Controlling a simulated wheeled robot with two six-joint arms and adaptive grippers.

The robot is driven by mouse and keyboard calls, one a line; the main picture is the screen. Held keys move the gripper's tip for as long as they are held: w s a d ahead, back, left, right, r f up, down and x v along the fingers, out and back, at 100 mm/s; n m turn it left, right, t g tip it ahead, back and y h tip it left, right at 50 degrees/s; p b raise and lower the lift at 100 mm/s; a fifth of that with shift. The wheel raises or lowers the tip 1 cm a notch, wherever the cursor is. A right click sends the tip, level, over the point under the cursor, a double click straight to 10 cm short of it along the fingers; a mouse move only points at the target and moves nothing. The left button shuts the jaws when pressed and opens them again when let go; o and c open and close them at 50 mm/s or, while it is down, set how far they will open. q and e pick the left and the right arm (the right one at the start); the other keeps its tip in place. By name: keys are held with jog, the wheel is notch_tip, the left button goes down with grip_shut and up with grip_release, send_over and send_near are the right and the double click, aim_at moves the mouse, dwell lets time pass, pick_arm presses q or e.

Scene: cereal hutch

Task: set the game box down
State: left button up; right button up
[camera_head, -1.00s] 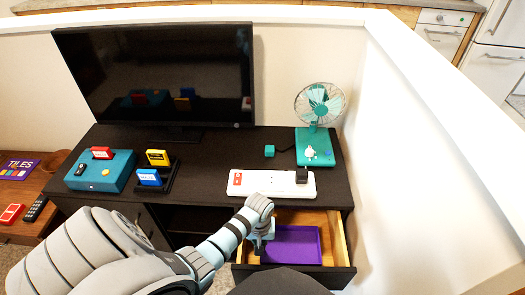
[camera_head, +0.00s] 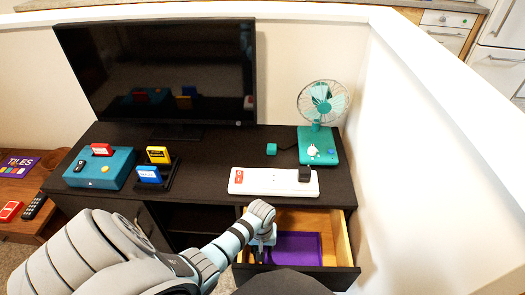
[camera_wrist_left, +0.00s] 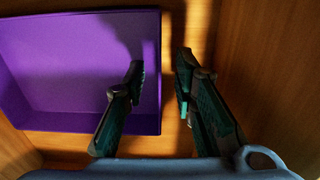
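A flat box marked TILES (camera_head: 20,165), purple with coloured squares, lies on the low wooden table at the far left. No gripper is near it. My left gripper (camera_head: 262,245) reaches down into the open drawer, by the left end of a purple open-topped tray (camera_head: 300,247). In the left wrist view the gripper's fingers (camera_wrist_left: 160,65) stand apart, one over the inside of the purple tray (camera_wrist_left: 65,65) and one outside its wall. Nothing is clearly clamped between them. My right gripper is out of view.
The open drawer (camera_head: 342,240) has wooden sides close around the gripper. Above it the dark desk (camera_head: 215,170) bears a white power strip (camera_head: 262,182), a teal fan (camera_head: 318,150), a teal box (camera_head: 98,172), a cartridge holder (camera_head: 170,177) and a television (camera_head: 160,75).

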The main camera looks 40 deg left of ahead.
pick_arm(q)
notch_tip(320, 180, up, 12)
jog(key=p, duration=0.6)
jog(key=shift+p, duration=0.4)
jog(key=shift+a, duration=0.1)
jog(key=shift+r, duration=0.2)
